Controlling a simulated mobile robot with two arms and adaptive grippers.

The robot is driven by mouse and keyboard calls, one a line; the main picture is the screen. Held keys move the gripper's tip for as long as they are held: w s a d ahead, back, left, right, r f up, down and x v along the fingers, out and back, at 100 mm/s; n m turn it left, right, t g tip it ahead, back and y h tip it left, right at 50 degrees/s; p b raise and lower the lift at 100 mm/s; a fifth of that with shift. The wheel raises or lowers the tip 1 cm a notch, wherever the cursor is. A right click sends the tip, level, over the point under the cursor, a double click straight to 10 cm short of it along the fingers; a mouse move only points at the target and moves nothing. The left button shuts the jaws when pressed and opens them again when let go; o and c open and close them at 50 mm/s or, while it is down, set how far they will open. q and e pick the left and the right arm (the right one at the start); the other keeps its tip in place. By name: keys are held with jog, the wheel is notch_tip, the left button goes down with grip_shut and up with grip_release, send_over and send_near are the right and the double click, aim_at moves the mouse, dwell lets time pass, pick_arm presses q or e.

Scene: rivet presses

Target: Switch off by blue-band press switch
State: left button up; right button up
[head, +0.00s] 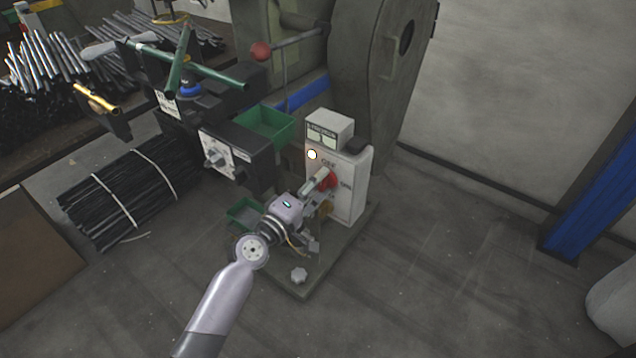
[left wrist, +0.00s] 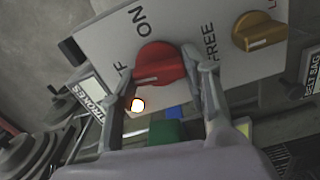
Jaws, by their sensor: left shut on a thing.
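The white control box (head: 349,190) stands on the press base, with a red rotary switch (head: 332,179) on its front. In the left wrist view the red switch (left wrist: 160,64) sits among the printed words ON and FREE and a partly hidden word ending in F. A pale mark shows on its lower left; which word it points to is unclear. My left gripper (head: 322,184) is shut on the red switch, one finger on each side, as the left wrist view (left wrist: 166,72) shows. I cannot make out a blue band on the press (head: 375,75). My right gripper is not in view.
A yellow knob (left wrist: 258,31) sits beside the red switch. A lit white lamp (head: 312,154) is on the box. Green bins (head: 265,124), a dark press part (head: 235,158) and bundled rods (head: 130,192) lie left. The floor at right is open, up to a blue post (head: 597,195).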

pick_arm(q)
jog(key=shift+f+n, duration=0.1)
jog(key=shift+n, duration=0.8)
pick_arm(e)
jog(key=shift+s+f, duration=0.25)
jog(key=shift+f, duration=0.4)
pick_arm(q)
jog(key=o, duration=1.1)
jog(key=shift+o, duration=0.3)
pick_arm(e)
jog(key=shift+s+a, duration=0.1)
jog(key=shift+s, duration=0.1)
pick_arm(q)
jog(key=v, duration=1.2)
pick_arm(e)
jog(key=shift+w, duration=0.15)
